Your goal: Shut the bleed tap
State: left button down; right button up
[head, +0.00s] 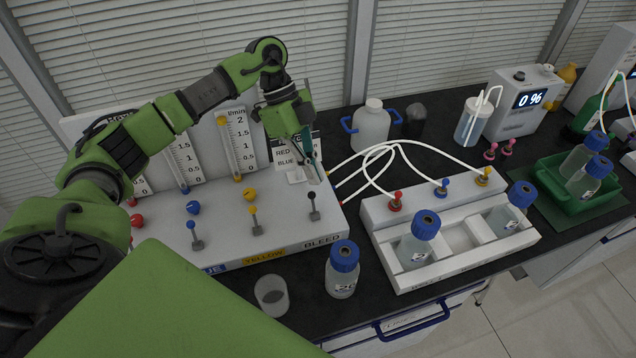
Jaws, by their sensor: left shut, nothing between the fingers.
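The bleed tap (314,207) is a small dark-knobbed lever on a grey base, at the right end of the white panel box (285,233), above the printed word BLEED. Its lever stands roughly upright. My left gripper (316,172) points down just above and behind the tap. Its fingers are shut with nothing between them and look apart from the lever, though the exact gap is hard to judge. My right gripper is not in view.
Yellow (254,221) and blue (194,236) levers stand left of the tap. A small sign (286,159) is close behind my gripper. White tubes run right to a bottle rack (467,267).

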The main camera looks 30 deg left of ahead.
pick_arm(q)
jog(key=v, duration=0.8)
jog(key=shift+r, duration=0.15)
jog(key=shift+a, duration=0.15)
